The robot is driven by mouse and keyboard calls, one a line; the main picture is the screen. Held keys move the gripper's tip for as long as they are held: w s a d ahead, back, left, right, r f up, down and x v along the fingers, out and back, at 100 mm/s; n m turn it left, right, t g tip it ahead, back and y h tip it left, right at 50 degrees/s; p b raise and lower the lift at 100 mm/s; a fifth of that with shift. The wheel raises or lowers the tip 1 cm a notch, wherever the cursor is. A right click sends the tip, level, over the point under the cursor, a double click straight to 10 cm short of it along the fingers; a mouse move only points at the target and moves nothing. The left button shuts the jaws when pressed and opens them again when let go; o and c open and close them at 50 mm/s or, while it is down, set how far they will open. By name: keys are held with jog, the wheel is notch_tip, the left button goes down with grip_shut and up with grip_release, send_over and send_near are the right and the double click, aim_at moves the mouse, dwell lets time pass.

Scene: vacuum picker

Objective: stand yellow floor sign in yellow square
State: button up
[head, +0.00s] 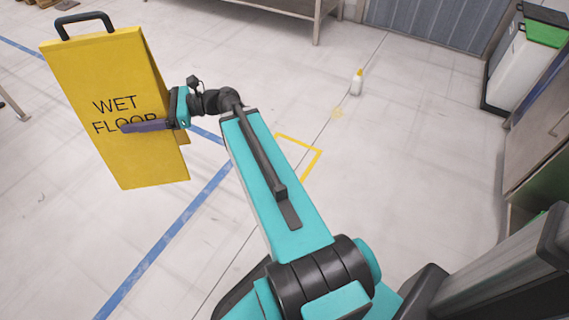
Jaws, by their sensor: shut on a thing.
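The yellow floor sign (110,75) reads "WET FLOOR" and has a black handle on top. It is at the upper left of the head view, tilted a little. My gripper (150,125) is shut on the sign's side, one finger lying across its front face. The other finger is hidden behind the sign. The sign appears held above the floor. The yellow square (312,163) is an outline on the floor right of the sign. My arm covers much of it, and its inside looks empty where it shows.
Blue tape (165,240) runs across the floor at left. Bins (525,60) and a metal cabinet (540,140) line the right side. A steel table (290,8) stands behind.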

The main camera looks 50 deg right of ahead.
jog(key=shift+d+r, duration=0.1)
jog(key=shift+d, duration=0.05)
jog(key=s+d+f+m+t+h+b, duration=0.1)
jog(key=d+f+m+t+h+b, duration=0.1)
jog(key=d+f, duration=0.95)
jog(key=d+f+m+t+h+b, duration=0.2)
jog(key=d+f, duration=0.7)
jog(key=d, duration=0.5)
jog(key=s+d+f+m+t+h+b, duration=0.1)
jog(key=s+d+f+m+h+b, duration=0.1)
jog(key=s+d+f, duration=0.5)
jog(key=s+d+f+m+t+h+b, duration=0.2)
jog(key=s+d+f+h, duration=0.2)
jog(key=s+d+f, duration=0.3)
jog(key=d+f, duration=0.5)
jog(key=f, duration=0.3)
jog(key=shift+d, duration=0.15)
